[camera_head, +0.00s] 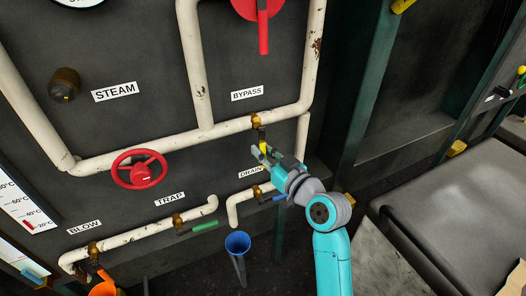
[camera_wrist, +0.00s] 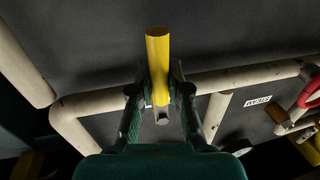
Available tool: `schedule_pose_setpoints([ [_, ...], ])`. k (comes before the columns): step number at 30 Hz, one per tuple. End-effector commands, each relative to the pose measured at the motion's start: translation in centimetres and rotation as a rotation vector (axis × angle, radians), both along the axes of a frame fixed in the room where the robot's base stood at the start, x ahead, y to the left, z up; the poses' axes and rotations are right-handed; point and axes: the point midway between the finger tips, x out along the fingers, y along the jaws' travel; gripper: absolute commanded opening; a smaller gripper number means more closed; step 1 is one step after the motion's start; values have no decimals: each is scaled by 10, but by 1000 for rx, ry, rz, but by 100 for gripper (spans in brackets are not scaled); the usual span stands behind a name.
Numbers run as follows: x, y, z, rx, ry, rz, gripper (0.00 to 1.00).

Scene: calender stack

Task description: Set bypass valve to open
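The BYPASS label (camera_head: 247,93) sits on the dark panel above a white pipe. The bypass valve is on that pipe, with a brass body (camera_head: 256,121) and a yellow lever handle (camera_head: 262,136) pointing down. My gripper (camera_head: 264,153) is at the lower end of this handle. In the wrist view the yellow handle (camera_wrist: 158,55) runs between the two fingers of my gripper (camera_wrist: 162,92). The fingers are on both sides of it and close to it. I cannot tell whether they touch it. Part of the handle is hidden by the fingers in the head view.
The DRAIN valve's blue handle (camera_head: 279,196) is just below my gripper. A red handwheel (camera_head: 140,170), the TRAP valve's green handle (camera_head: 204,226) and a blue funnel (camera_head: 238,243) are to the left. A green post (camera_head: 362,90) and a grey surface (camera_head: 455,200) stand right.

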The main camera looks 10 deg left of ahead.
Motion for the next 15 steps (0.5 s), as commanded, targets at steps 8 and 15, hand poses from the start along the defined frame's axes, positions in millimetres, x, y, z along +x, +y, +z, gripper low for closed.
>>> schedule_pose_setpoints([
  [8,0,-1,0,-6,-5,0,0],
  [15,3,-5,0,-73,-50,-1,0],
])
